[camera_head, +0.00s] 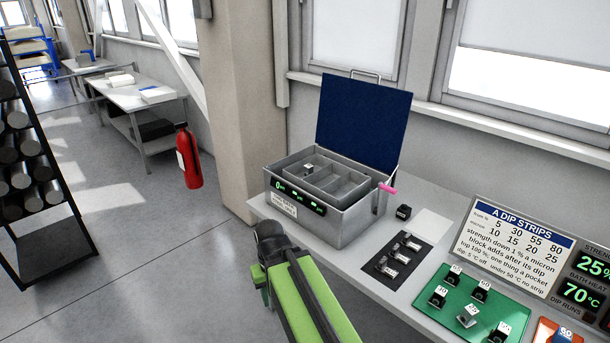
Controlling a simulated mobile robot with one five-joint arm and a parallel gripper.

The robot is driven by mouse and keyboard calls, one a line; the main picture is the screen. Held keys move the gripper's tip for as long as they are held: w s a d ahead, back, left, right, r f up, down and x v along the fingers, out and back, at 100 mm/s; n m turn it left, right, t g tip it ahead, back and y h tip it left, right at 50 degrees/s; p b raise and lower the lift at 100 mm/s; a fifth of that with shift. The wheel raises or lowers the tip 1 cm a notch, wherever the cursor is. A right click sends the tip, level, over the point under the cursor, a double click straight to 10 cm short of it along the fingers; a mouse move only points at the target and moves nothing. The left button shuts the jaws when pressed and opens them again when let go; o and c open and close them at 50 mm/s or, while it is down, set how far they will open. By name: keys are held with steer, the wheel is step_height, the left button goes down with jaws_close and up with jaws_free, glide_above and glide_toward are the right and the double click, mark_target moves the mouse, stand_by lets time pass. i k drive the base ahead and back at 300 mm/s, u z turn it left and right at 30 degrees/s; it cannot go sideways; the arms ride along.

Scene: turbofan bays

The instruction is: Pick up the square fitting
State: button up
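I cannot tell for certain which piece is the square fitting. Several small metal fittings (399,252) stand in a row on a dark mat (375,268) on the bench. A small dark block (403,212) stands behind that mat, close to the box. A small metal piece (309,168) sits in a compartment of the open grey box (345,224). My green arm reaches up from the bottom of the picture, in front of the bench at its left end. No gripper fingers can be made out.
A green mat (455,308) holds several numbered blocks. A sign (515,245) and displays stand behind it. The box's blue lid (362,125) is raised. A white sheet (432,225) lies beside the dark block. A fire extinguisher (188,160) and rack (40,190) are left; floor between is clear.

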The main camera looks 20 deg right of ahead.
mark_target(308, 169)
steer(key=z, duration=0.1)
steer(key=i, duration=2.05)
steer(key=u, duration=0.85)
